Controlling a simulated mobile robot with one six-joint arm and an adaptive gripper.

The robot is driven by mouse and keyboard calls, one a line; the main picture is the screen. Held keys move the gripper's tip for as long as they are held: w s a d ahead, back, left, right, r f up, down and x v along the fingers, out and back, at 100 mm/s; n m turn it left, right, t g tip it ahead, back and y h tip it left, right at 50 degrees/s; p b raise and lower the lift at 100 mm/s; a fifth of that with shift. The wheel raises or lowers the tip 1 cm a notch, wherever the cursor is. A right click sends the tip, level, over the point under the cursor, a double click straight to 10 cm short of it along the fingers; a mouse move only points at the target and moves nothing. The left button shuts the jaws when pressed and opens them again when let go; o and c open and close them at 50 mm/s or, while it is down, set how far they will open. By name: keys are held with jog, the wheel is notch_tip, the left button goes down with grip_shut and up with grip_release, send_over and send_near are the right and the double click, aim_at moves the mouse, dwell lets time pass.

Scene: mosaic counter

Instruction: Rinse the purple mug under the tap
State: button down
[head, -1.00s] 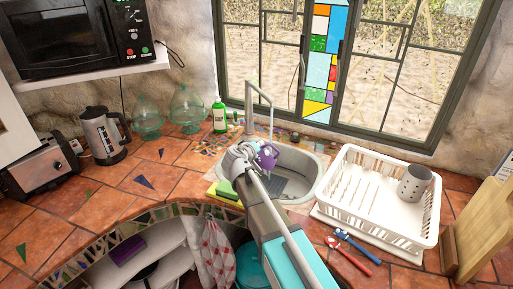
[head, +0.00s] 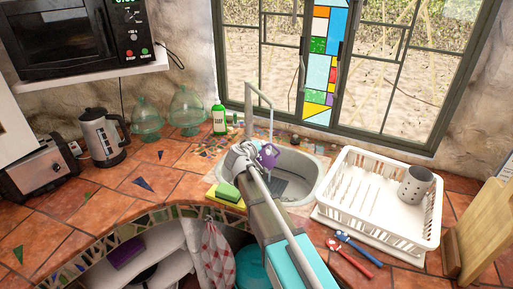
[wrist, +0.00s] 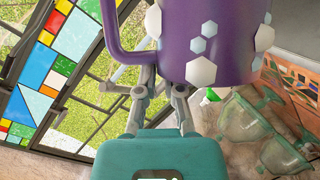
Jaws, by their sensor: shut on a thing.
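The purple mug (head: 268,156) has pale hexagon spots and is held over the sink basin (head: 305,190), near the tap (head: 262,97). In the wrist view the mug (wrist: 210,50) fills the upper middle, with its handle (wrist: 112,30) to the left. In the head view my gripper (head: 246,156) and arm hide part of the mug and of the basin's left side.
A white dish rack (head: 335,205) with a grey cutlery holder (head: 414,185) stands right of the sink. A sponge (head: 228,193) lies at the sink's left edge. A green soap bottle (head: 219,118) and glass domes (head: 187,108) stand behind. Red and blue utensils (head: 355,250) lie in front of the rack.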

jog(key=shift+w+a+b+x, duration=0.1)
jog(key=shift+a+b+x, duration=0.15)
jog(key=shift+x, duration=0.6)
jog(key=shift+w+a+b+x, duration=0.15)
jog(key=shift+b+x, duration=0.15)
jog(key=shift+x, duration=0.6)
jog(key=shift+s+a+b+x, duration=0.1)
jog(key=shift+a+b+x, duration=0.15)
jog(key=shift+x, duration=0.6)
jog(key=shift+w+f, duration=0.1)
jog(key=w+d, duration=0.1)
jog(key=w, duration=0.6)
jog(key=shift+w+d, duration=0.15)
jog(key=shift+w, duration=0.15)
jog(key=shift+s+d, duration=0.1)
jog(key=shift+d, duration=0.25)
jog(key=shift+d, duration=0.25)
jog(key=shift+a, duration=0.2)
dwell(2.2)
jog(key=shift+a, duration=0.35)
